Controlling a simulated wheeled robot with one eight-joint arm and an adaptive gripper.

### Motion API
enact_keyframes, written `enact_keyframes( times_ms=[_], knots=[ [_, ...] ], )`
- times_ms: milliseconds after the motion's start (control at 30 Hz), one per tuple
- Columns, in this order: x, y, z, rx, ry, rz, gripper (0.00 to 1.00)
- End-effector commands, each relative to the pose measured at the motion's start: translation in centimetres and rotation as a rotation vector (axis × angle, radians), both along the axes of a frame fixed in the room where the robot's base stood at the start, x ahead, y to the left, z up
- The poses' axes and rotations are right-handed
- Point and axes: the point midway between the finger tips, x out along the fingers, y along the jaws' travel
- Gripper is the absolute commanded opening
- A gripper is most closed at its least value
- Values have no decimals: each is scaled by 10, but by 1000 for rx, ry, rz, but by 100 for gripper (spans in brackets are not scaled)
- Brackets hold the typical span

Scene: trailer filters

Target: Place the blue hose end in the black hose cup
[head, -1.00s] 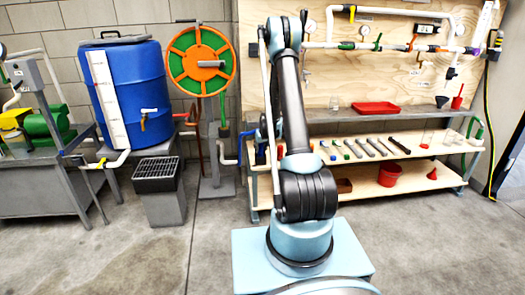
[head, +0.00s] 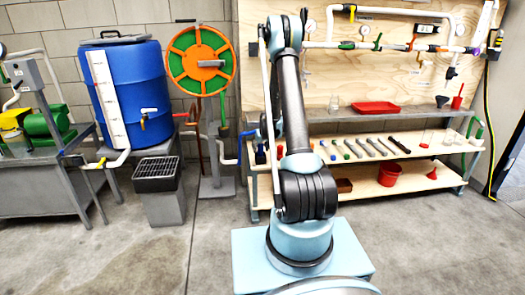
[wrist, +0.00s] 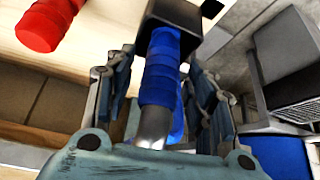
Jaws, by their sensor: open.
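The blue hose end (wrist: 160,75), a ribbed blue grip on a grey metal stem, shows in the wrist view between the fingers of my gripper (wrist: 158,62). The fingers stand apart on either side of it, with gaps visible. The black hose cup (wrist: 188,17) is at the top of the wrist view. The far end of the blue hose end meets the cup's opening and appears to sit in it; how deep is hidden. In the head view my arm hides my gripper.
A red-ended piece (wrist: 42,28) lies on the wooden shelf at upper left in the wrist view. A black grated bin (wrist: 298,80) is at right. In the head view, tools lie on the shelf (head: 440,148) behind my arm, with a red bucket (head: 389,174) below. Open floor lies to the left.

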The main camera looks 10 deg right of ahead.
Motion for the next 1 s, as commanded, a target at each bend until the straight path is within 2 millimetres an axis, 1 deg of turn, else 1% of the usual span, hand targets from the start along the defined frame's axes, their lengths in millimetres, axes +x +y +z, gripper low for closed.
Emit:
enact_keyframes(
  times_ms=[700, 900, 1000],
  knots=[
    [-45, -9, 80, 0, 0, 0, 50],
    [-53, -10, 94, 0, 0, 0, 50],
    [-55, -10, 97, 0, 0, 0, 50]
  ],
)
